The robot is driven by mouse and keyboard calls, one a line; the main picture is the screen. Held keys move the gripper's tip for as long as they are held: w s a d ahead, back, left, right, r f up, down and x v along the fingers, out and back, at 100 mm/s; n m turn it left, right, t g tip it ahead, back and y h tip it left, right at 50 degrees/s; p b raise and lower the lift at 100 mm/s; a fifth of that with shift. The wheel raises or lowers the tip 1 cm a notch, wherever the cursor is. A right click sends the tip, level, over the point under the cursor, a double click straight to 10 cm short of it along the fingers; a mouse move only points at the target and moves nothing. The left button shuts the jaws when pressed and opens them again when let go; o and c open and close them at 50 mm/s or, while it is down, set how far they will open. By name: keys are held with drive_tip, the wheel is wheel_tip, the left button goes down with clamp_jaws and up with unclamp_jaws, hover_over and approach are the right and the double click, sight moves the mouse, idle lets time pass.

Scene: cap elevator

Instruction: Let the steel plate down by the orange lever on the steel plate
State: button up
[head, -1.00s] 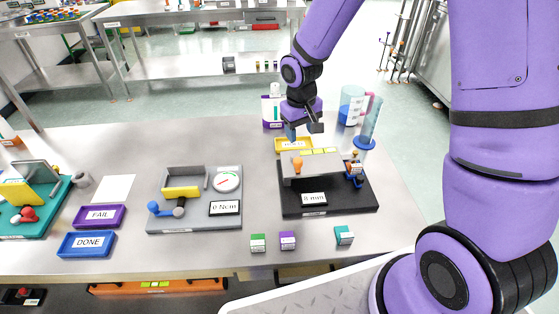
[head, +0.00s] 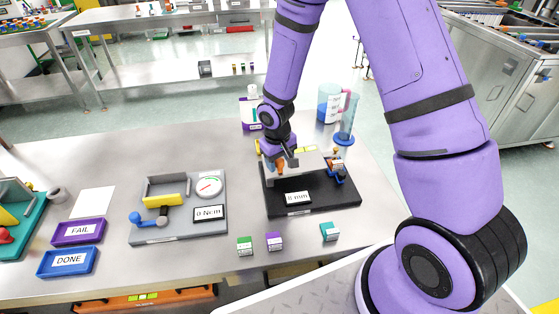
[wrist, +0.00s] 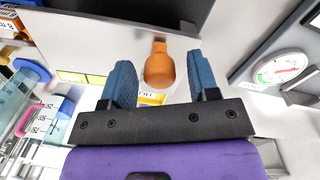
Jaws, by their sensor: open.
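The steel plate (head: 308,163) is a light grey plate over a black base (head: 325,201) at the right of the table; a display on the base reads 8 mm. The plate also shows in the wrist view (wrist: 95,55). The orange lever (head: 281,168) is on the plate's near left side, partly hidden by my gripper in the head view. In the wrist view the orange lever (wrist: 159,66) shows whole, with its rounded end between the fingertips. My gripper (wrist: 158,82) is open, its blue fingers on either side of the lever with gaps; contact is not visible.
A grey fixture (head: 180,226) with a dial and a yellow block stands to the left. Small green, purple and teal boxes (head: 275,240) lie in front. A blue jug (head: 328,105) and a cylinder (head: 345,125) stand behind. FAIL (head: 78,241) and DONE (head: 67,272) trays are at left.

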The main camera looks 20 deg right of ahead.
clamp_jaws()
idle(0.3)
drive_tip(key=shift+d, duration=0.2)
drive_tip(key=n, duration=0.1)
drive_tip(key=d+n, duration=0.1)
drive_tip(key=n, duration=0.1)
drive_tip(key=shift+d, duration=0.3)
drive_tip(key=n, duration=0.1)
drive_tip(key=d+n, duration=0.2)
drive_tip(key=shift+w+n, duration=0.25)
drive_tip(key=shift+n, duration=0.15)
drive_tip(key=n, duration=0.1)
drive_tip(key=d+n, duration=0.1)
drive_tip(key=shift+w+d+r+n, duration=0.1)
drive_tip(key=shift+w+d+n, duration=0.05)
drive_tip(key=shift+w+n, duration=0.2)
drive_tip(key=shift+w+d+n, duration=0.4)
drive_tip(key=shift+w+n, duration=0.15)
drive_tip(key=shift+n, duration=0.6)
drive_tip(key=shift+w+d+n, duration=0.4)
drive_tip(key=shift+w+n, duration=0.1)
drive_tip(key=shift+n, duration=0.6)
drive_tip(key=shift+r, duration=0.1)
